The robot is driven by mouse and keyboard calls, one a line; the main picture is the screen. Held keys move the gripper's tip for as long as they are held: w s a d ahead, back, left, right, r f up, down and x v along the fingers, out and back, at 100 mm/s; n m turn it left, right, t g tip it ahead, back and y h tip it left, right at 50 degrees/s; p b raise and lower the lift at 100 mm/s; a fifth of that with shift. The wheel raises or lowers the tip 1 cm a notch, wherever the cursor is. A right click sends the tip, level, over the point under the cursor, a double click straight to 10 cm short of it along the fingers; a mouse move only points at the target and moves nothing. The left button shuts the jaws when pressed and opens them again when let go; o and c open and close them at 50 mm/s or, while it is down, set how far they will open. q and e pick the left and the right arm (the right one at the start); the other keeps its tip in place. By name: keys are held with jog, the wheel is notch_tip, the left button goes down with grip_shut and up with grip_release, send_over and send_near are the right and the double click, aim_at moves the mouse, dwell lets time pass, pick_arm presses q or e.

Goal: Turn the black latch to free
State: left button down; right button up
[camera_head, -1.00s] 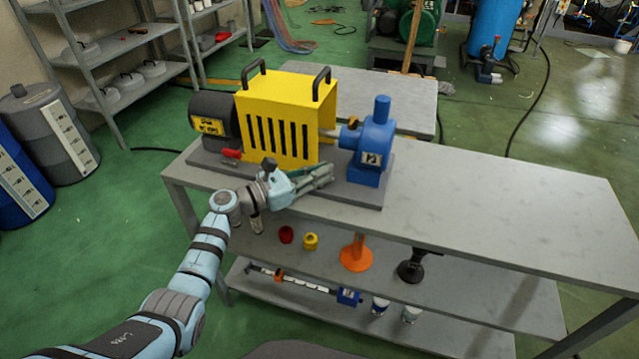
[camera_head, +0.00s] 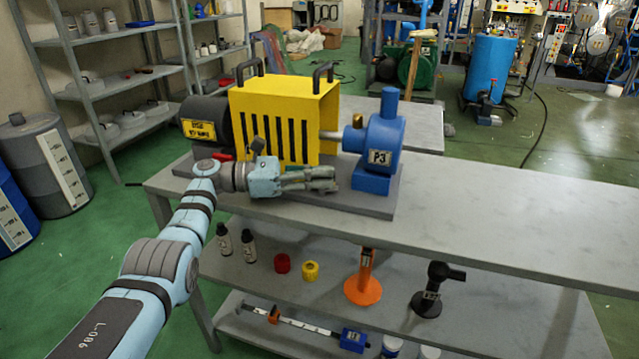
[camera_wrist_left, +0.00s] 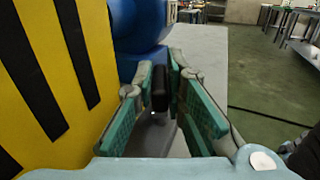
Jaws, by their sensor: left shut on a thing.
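The yellow slotted guard (camera_head: 285,108) stands on the bench between a dark grey motor (camera_head: 207,125) and the blue pump marked P3 (camera_head: 382,150). My left gripper (camera_head: 325,180) lies low along the front of the guard, its fingers pointing right toward the pump. In the left wrist view the black latch (camera_wrist_left: 160,88) stands upright between the green-padded fingers of my left gripper (camera_wrist_left: 172,95). The fingers are shut on it. The guard (camera_wrist_left: 55,80) is close on the left there, and the blue pump (camera_wrist_left: 140,28) is behind. The fingers hide the latch in the head view.
The bench top (camera_head: 500,215) is clear to the right of the pump. The shelf below holds a red cap (camera_head: 282,263), a yellow cap (camera_head: 310,271), an orange stand (camera_head: 363,285) and a black stand (camera_head: 430,300). A red-handled tool (camera_head: 222,157) lies by the motor.

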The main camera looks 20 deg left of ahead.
pick_arm(q)
jog(key=shift+f, duration=0.1)
jog(key=c, duration=1.6)
grip_release()
jog(key=shift+c, duration=0.2)
